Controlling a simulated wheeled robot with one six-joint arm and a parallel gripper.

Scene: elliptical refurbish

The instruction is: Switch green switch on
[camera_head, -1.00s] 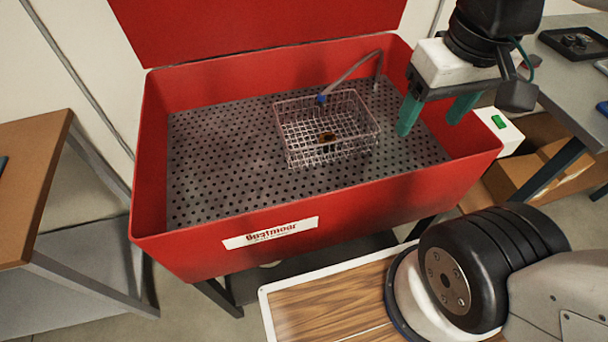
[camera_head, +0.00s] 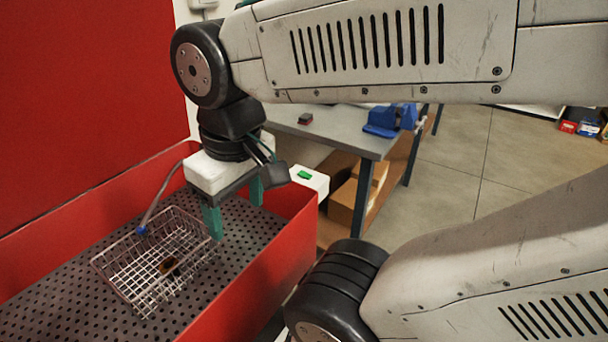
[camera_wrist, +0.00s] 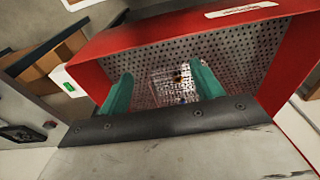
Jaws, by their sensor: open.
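The green switch (camera_head: 304,175) sits on top of a white box (camera_head: 318,182) fixed to the outer right end of the red washing tub (camera_head: 262,262). In the wrist view the green switch (camera_wrist: 69,87) shows at the left, outside the tub wall. My gripper (camera_head: 236,212) is open and empty, its two green fingers pointing down over the tub, to the left of the switch and apart from it. In the wrist view my gripper (camera_wrist: 163,90) has its fingers spread with the tub floor behind them.
A wire basket (camera_head: 128,285) with a small dark orange-brown part (camera_head: 168,265) stands on the perforated tub floor. A grey hose (camera_head: 160,200) hangs beside it. Behind the switch is a grey table (camera_head: 345,140) with a blue device (camera_head: 390,120); cardboard boxes (camera_head: 345,200) sit below.

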